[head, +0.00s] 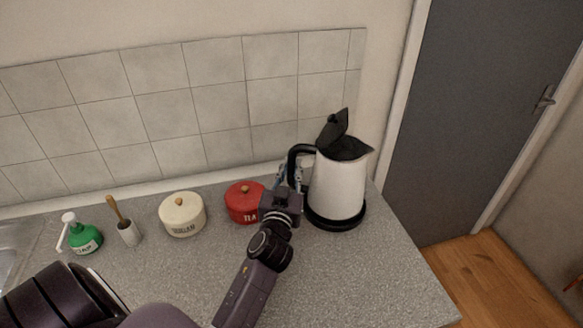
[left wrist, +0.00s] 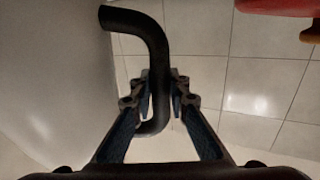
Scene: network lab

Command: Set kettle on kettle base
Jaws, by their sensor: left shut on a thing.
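The white kettle (head: 338,187) stands upright at the right end of the counter, with its black lid (head: 333,127) tilted open. Its underside is at the black round kettle base (head: 335,222); I see no clear gap, but cannot tell whether it is fully seated. My left gripper (head: 288,176) is shut on the kettle's black handle (head: 296,158), on the kettle's left side. In the left wrist view, the handle (left wrist: 150,35) runs between the fingers (left wrist: 160,95), and the pale kettle body (left wrist: 50,85) fills the left. My right gripper is not in view.
A red tea pot with lid (head: 243,204) stands just left of my gripper. Further left are a cream canister (head: 182,215), a brush in a white holder (head: 128,232) and a green soap bottle (head: 83,238). The front counter (head: 345,285) is clear; its edge lies right.

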